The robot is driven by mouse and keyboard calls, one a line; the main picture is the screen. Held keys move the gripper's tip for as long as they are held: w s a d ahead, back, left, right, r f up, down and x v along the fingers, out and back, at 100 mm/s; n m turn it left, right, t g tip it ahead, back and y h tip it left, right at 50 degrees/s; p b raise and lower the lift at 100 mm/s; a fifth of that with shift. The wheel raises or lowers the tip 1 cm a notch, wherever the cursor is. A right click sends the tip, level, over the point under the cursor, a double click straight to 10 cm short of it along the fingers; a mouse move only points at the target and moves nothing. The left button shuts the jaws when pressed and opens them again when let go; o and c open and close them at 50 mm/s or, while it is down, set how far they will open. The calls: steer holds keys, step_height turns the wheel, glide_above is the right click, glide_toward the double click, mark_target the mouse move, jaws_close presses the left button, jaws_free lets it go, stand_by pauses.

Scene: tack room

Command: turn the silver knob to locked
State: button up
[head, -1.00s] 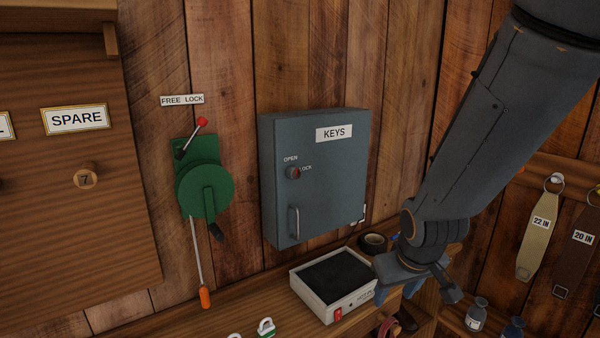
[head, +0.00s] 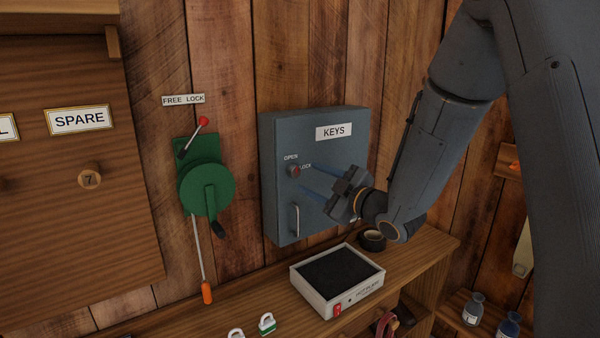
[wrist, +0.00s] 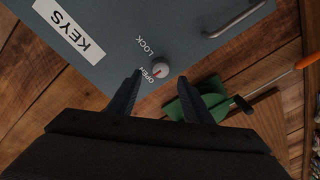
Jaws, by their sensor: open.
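The silver knob (head: 294,171) is on the door of the grey-blue KEYS cabinet (head: 345,200), with OPEN printed at its upper left and LOCK to its right. In the wrist view the knob (wrist: 161,69) is a round silver cap, and its red mark points towards the word OPEN. My gripper (head: 307,179) is open and empty, its two blue fingers reaching towards the door just right of the knob. In the wrist view the gripper (wrist: 160,77) has a finger on either side below the knob; neither appears to touch it.
A green crank device (head: 206,187) with a red-tipped lever hangs left of the cabinet. The cabinet's bar handle (head: 296,220) is below the knob. A box with a dark top (head: 353,295) and a roll of black tape (head: 373,240) sit on the shelf below.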

mark_target(296, 172)
steer(key=shift+p+x, duration=0.9)
steer(key=shift+x, duration=1.9)
steer(key=shift+c, duration=0.5)
steer(key=c, duration=1)
steer(key=shift+o, duration=0.2)
